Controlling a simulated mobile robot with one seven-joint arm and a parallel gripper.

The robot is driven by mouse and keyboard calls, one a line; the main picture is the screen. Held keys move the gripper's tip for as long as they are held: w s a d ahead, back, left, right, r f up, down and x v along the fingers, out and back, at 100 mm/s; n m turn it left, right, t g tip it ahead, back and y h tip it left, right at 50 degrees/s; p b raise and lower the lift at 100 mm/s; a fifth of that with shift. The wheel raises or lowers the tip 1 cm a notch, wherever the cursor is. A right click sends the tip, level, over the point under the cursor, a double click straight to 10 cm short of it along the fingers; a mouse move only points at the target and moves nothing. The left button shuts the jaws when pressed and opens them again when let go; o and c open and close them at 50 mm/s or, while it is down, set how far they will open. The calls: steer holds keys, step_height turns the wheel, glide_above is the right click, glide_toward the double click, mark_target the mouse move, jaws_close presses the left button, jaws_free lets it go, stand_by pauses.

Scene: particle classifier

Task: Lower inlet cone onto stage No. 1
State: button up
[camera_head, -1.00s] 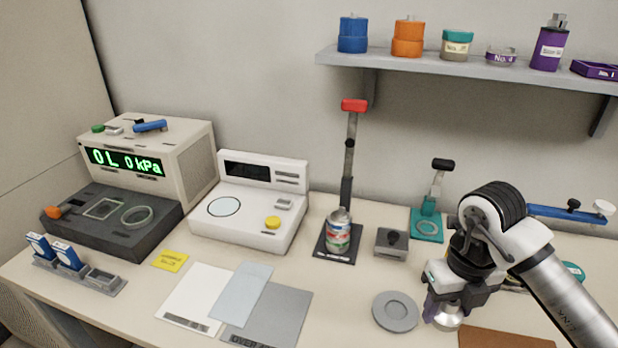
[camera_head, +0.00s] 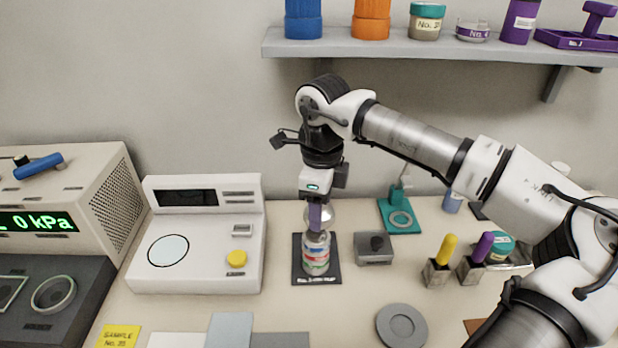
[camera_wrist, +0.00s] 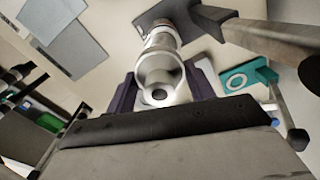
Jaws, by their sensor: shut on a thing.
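My gripper (camera_head: 316,208) is shut on the inlet cone (camera_head: 325,217), a shiny pale metal piece. In the wrist view the cone (camera_wrist: 158,72) sits between the two dark purple fingers, with its round opening facing the camera. Below it in the head view stands the stage stack (camera_head: 316,257), a metal cylinder with coloured bands, upright on a dark base plate (camera_head: 301,279). The cone is at the top of the stack and roughly in line with it. The fingers partly hide the cone, and I cannot tell whether cone and stack touch.
The red-topped post seen earlier is hidden behind my arm in the head view. A grey block with a knob (camera_head: 373,249) stands just right of the stack. A white instrument (camera_head: 200,240) is at left, and a teal stand (camera_head: 400,218) behind right. A grey round dish (camera_head: 401,326) lies in front.

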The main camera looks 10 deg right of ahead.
steer(key=shift+w+a+r, duration=0.1)
steer(key=shift+w+r, duration=0.1)
steer(key=shift+w, duration=0.45)
steer(key=shift+s+f+b, duration=0.25)
steer(key=shift+f+b, duration=0.2)
steer(key=shift+f, duration=0.2)
steer(key=shift+f+n+b, duration=0.3)
steer(key=shift+f+b, duration=0.6)
steer(key=shift+f, duration=0.75)
steer(key=shift+b, duration=0.6)
steer(key=shift+f+b, duration=0.4)
steer(key=shift+f, duration=0.05)
steer(key=o, duration=1.2)
steer(key=shift+r, duration=0.15)
